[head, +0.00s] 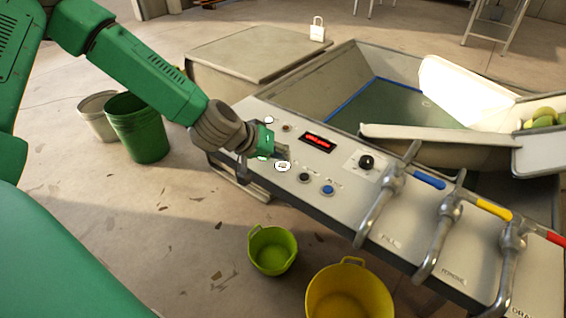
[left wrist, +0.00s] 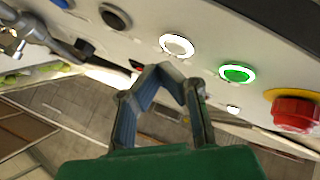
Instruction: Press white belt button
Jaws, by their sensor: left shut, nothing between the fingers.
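The white button (head: 282,166) is on the sloped grey control panel (head: 345,204), left of a black button. In the left wrist view the white button (left wrist: 177,45) sits just beyond my fingertips and shows whole. My left gripper (head: 283,152) is shut and empty, close beside the white button in the head view. In the left wrist view the left gripper's tips (left wrist: 172,72) point toward the button with a small gap in the picture; I cannot tell whether they touch. My right gripper is not in view.
A black button (head: 304,178) and a blue button (head: 327,190) lie right of the white one. A green button (left wrist: 237,73) and red knob (left wrist: 295,110) lie on its other side. Valve pipes with a blue handle (head: 429,181) stand rightward. A yellow bucket (head: 350,294) stands below.

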